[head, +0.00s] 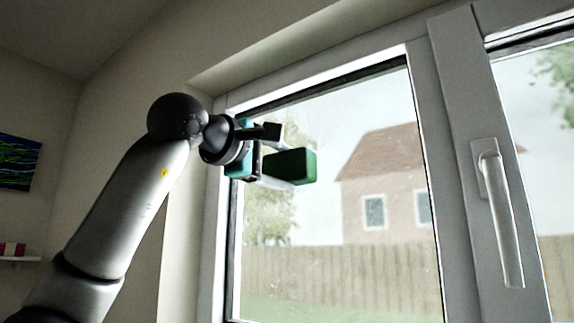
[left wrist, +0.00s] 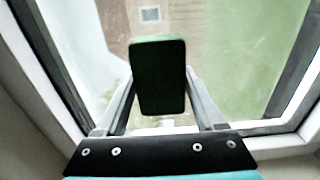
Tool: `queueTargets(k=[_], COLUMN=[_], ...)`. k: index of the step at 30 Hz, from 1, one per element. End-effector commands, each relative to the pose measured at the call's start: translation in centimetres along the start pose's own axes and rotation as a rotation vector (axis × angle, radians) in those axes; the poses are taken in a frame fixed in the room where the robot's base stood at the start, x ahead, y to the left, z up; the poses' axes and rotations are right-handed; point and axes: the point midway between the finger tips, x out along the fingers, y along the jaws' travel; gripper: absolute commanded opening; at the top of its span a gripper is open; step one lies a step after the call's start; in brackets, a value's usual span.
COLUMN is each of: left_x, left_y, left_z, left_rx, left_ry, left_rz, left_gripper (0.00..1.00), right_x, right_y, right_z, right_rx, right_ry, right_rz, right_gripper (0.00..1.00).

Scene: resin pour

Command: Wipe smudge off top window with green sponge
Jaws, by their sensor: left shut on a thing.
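The green sponge (head: 290,166) is a dark green block in front of the upper left part of the window pane (head: 325,120). My left gripper (head: 272,160) is shut on the sponge. In the left wrist view the sponge (left wrist: 157,78) sits between the two fingers, with the glass behind it. I cannot tell whether the sponge touches the glass. I cannot make out a clear smudge on the pane; part of the glass is hidden behind the sponge and gripper. My right gripper is not in view.
The white window frame (head: 437,150) borders the pane, with a handle (head: 500,215) on the right. The left wall and recess edge (head: 187,230) are close to my left arm. A shelf (head: 18,259) and a picture (head: 18,163) are at the far left.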

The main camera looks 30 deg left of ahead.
Motion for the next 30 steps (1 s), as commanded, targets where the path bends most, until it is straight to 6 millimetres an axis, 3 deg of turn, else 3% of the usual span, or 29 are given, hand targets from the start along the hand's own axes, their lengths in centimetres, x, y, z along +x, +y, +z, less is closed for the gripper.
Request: queueTargets(k=[5, 21, 30], left_x=[-0.5, -5.7, -6.0], left_y=[0.0, 0.1, 0.0], left_z=[0.0, 0.1, 0.1], left_rx=[0.001, 0.001, 0.000], left_ry=[0.000, -0.001, -0.001], left_rz=[0.002, 0.003, 0.001], left_gripper=[0.26, 0.26, 0.26], right_x=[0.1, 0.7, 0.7], right_y=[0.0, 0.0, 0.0], right_z=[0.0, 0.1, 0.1], right_rx=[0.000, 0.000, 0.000], right_ry=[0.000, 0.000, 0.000], right_rz=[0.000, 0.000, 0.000], right_gripper=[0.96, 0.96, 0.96])
